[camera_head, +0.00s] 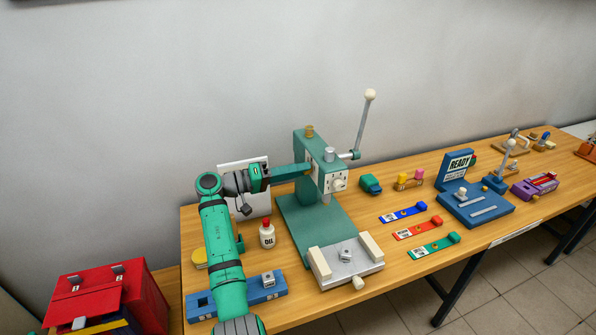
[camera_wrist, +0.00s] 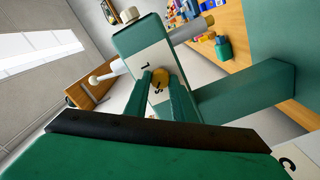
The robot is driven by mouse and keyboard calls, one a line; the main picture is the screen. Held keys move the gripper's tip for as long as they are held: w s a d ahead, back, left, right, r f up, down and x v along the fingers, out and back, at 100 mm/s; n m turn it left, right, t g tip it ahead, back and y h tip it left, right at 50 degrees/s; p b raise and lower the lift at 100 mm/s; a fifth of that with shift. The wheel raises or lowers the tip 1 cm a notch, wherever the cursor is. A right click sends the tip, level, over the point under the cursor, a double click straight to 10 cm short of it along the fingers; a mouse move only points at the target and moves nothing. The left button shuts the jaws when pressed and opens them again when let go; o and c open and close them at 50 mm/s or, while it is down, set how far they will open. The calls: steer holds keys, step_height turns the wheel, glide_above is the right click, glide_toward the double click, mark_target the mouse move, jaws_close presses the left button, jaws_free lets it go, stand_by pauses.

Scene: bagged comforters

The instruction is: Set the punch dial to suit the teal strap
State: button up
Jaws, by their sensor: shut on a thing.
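The green punch press (camera_head: 322,160) stands on the wooden table, with its lever raised. My gripper (camera_head: 307,170) is at the left side of the press head. In the wrist view, its two fingers are closed around a brass knob (camera_wrist: 161,76) on a white dial plate (camera_wrist: 146,62). Letters on the plate include what looks like L and S; the fingers hide the rest, and I cannot tell the setting. The teal strap (camera_head: 433,246) lies flat on the table to the right of the press, with a white label too small to read.
A blue strap (camera_head: 403,212) and a red strap (camera_head: 417,228) lie beside the teal one. A blue READY stand (camera_head: 476,207) is further right. An oil bottle (camera_head: 267,236), a blue block (camera_head: 247,297) and a red toolbox (camera_head: 110,292) are near my arm. A clamp tray (camera_head: 345,266) sits in front.

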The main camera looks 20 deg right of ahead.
steer(key=shift+n, duration=1.6)
steer(key=o, duration=1.1)
steer(key=shift+c, duration=0.2)
steer(key=a, duration=1)
steer(key=shift+s+a, duration=0.15)
steer(key=shift+a, duration=0.25)
